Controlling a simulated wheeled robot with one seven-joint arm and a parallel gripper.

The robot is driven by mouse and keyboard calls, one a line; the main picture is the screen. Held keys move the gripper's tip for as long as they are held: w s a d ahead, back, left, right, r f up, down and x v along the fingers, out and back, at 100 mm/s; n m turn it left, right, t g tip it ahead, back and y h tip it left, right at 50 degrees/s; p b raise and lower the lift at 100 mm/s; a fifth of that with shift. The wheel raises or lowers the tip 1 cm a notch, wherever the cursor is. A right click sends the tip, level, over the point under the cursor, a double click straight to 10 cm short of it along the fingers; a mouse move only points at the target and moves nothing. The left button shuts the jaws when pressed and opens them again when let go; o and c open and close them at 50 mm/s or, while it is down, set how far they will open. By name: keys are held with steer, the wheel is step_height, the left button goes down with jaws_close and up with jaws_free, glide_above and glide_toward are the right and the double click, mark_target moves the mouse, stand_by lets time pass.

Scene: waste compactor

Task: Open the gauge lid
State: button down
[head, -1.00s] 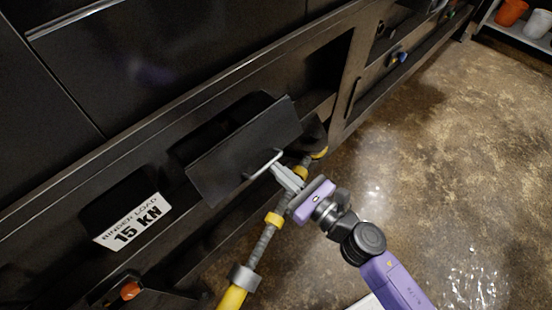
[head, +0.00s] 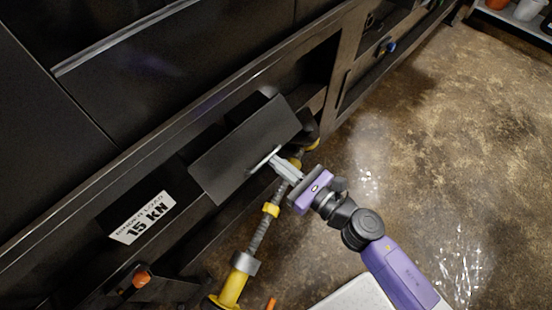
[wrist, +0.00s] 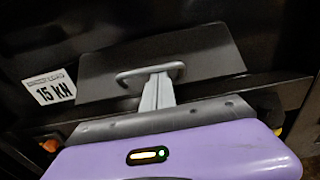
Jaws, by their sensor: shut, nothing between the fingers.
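The gauge lid (head: 240,145) is a flat dark panel on the machine's front, in the middle of the head view. It stands tilted out from the recess behind it. A thin pale bar handle (head: 263,159) sits near its lower right edge. My gripper (head: 275,161) is shut with its fingertips at this handle. In the wrist view the lid (wrist: 205,58) spans the upper middle, and the closed fingers (wrist: 157,80) reach up to the handle (wrist: 126,77). The fingers are together, and whether they press on the bar is unclear. The gauge itself is hidden.
A "15 kN" label (head: 144,218) is left of the lid. A yellow-and-grey rod (head: 258,236) stands below my gripper. An orange knob (head: 141,279) is at the lower left. The brown floor (head: 420,130) to the right is open.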

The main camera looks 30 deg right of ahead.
step_height(320, 180, up, 11)
steer(key=p, duration=0.8)
steer(key=shift+w, duration=0.3)
steer(key=shift+a+r, duration=0.1)
